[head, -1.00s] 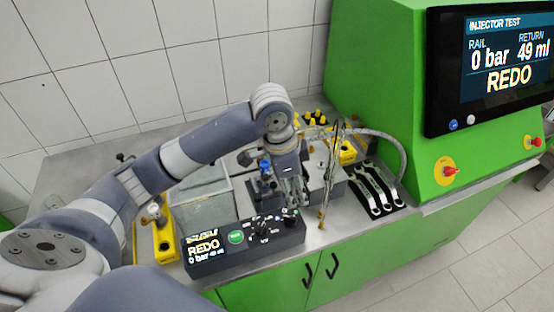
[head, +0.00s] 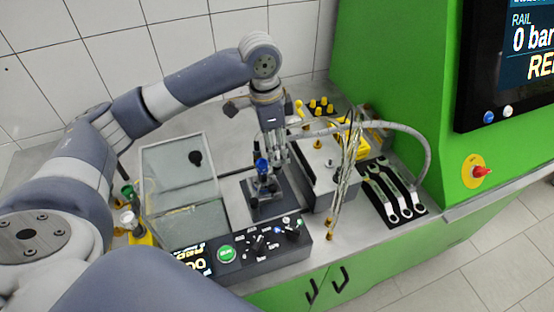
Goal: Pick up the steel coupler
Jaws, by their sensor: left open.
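I cannot make out the steel coupler for certain; the small metal fittings around the bench are too small to tell apart. My left gripper (head: 277,154) points down over the middle of the bench and is open. It is beside a blue-capped fitting (head: 262,165) on a dark stand (head: 268,196), which it overlaps in the picture. I cannot tell whether its fingers touch anything. My right gripper is not in view.
A clear-walled bin (head: 180,165) stands left of the stand. A control box (head: 245,252) lies in front. Wrenches (head: 393,190), hanging thin lines (head: 348,160) and a grey hose (head: 425,155) are to the right. Yellow-capped parts (head: 318,105) stand behind.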

